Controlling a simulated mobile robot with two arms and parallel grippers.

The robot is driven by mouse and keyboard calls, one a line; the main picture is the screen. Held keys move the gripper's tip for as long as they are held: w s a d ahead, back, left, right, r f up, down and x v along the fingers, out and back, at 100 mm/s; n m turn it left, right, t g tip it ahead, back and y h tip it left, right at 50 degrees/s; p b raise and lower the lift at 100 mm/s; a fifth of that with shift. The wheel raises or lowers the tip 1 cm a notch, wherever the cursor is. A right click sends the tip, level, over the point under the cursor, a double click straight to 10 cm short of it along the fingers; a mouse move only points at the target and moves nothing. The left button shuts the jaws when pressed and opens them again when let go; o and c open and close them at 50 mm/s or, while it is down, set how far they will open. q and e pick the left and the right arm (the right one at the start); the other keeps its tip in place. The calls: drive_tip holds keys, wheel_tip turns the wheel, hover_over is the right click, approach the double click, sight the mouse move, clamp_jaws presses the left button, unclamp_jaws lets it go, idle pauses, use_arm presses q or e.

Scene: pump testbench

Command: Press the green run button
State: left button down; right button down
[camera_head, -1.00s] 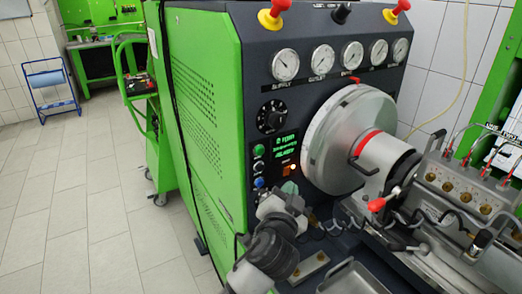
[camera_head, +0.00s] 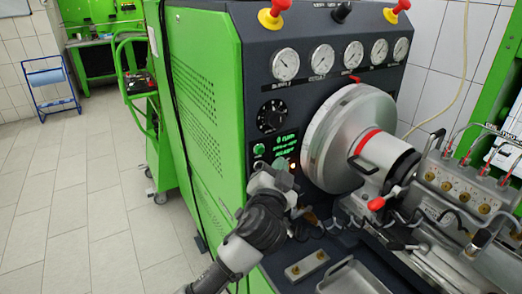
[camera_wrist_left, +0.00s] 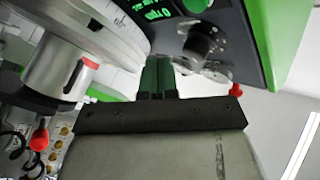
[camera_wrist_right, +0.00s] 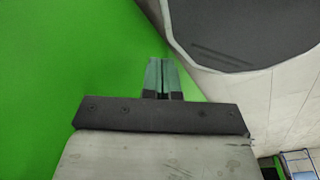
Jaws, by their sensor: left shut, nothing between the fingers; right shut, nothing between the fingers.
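The green run button (camera_head: 259,150) is a small round button on the dark control panel, left of the lit display and below the black dial (camera_head: 270,117). In the left wrist view, a green round shape at the top edge looks like this button (camera_wrist_left: 197,5). My left gripper (camera_head: 281,166) is shut and empty, in front of the panel at the display's lower part. It is right of and slightly below the button in the head view; contact cannot be told. Its closed fingers also show in the left wrist view (camera_wrist_left: 157,78). My right gripper (camera_wrist_right: 162,78) is shut and empty, near a green surface.
The display (camera_head: 285,145) is partly covered by my left gripper. A large grey disc (camera_head: 330,140) projects from the panel just to the right. Gauges (camera_head: 286,64) line the top. The green cabinet side (camera_head: 205,110) and open floor lie left.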

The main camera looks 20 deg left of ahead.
sight(260, 150)
use_arm(q)
drive_tip(key=shift+w+a, duration=0.7)
drive_tip(key=shift+a, duration=0.15)
drive_tip(key=shift+w+a, duration=0.65)
drive_tip(key=shift+a, duration=0.2)
drive_tip(key=shift+w+a, duration=0.1)
idle(0.8)
drive_tip(key=shift+w+a, duration=0.15)
drive_tip(key=shift+a, duration=0.05)
